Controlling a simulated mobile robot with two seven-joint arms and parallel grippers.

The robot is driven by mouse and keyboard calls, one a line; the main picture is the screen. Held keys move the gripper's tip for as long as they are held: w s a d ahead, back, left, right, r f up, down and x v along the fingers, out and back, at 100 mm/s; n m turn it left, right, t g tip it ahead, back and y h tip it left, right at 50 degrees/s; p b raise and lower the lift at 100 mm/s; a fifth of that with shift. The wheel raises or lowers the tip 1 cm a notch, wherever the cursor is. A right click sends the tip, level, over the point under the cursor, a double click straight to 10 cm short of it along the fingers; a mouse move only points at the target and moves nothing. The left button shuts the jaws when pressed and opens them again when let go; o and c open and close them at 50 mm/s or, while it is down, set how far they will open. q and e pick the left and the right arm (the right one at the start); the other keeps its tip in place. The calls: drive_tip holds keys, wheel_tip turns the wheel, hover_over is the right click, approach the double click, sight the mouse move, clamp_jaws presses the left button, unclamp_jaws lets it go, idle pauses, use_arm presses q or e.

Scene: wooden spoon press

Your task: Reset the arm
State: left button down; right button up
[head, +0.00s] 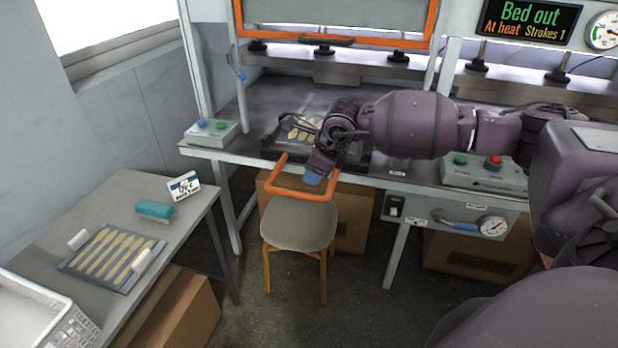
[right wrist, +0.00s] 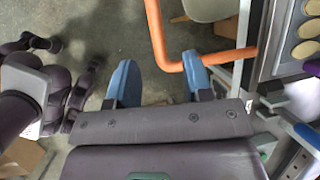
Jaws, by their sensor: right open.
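My right arm reaches in from the right in the head view. Its gripper (head: 313,178) hangs at the front edge of the press, beside the orange U-shaped handle (head: 300,194). In the right wrist view the gripper's (right wrist: 160,80) blue fingers are apart with nothing held. The orange handle (right wrist: 157,35) shows beyond the fingers, and its bend lies between them in the picture; I cannot tell whether they touch. The press bed (head: 285,137) with pale spoon blanks (head: 300,133) sits behind the gripper, partly hidden by my arm. My left gripper is not in view.
A stool (head: 298,225) stands below the handle. A control box (head: 485,174) with green and red buttons lies under my right arm. The display (head: 527,22) reads "Bed out, At heat, Strokes 1". The left table (head: 120,195) holds a spoon tray (head: 68,264), teal brush (head: 155,210) and white crate (head: 30,300).

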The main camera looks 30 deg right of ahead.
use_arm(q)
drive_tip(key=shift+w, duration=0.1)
use_arm(e)
drive_tip(key=shift+s+r, duration=0.25)
drive_tip(key=shift+r, duration=0.3)
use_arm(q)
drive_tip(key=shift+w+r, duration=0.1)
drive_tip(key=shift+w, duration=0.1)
